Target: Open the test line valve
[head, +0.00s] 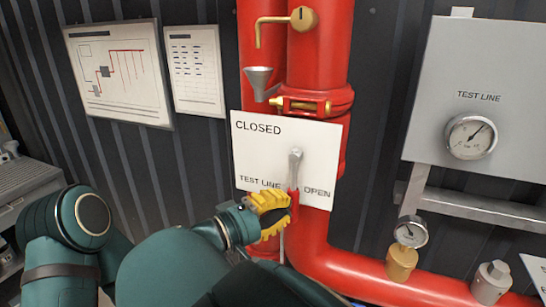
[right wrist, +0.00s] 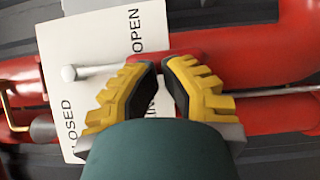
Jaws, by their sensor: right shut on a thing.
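The test line valve lever (head: 295,168) has a grey metal shank and a red grip. It hangs almost straight down from its pivot on a white plate (head: 265,155). The plate reads CLOSED at upper left and OPEN at lower right. The lever's lower part lies between the words TEST LINE and OPEN. My right gripper (head: 286,208), with yellow fingers, is shut on the red grip from the left side. In the right wrist view the fingers (right wrist: 163,70) are around the lever (right wrist: 98,70) and hide part of the grip. My left gripper is not in view.
Red pipes (head: 320,50) run behind the plate and curve away to the lower right. A funnel (head: 259,82) and brass fitting (head: 287,20) sit above. A grey panel with a test line gauge (head: 471,136) is at right. A smaller gauge (head: 410,232) stands on the lower pipe.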

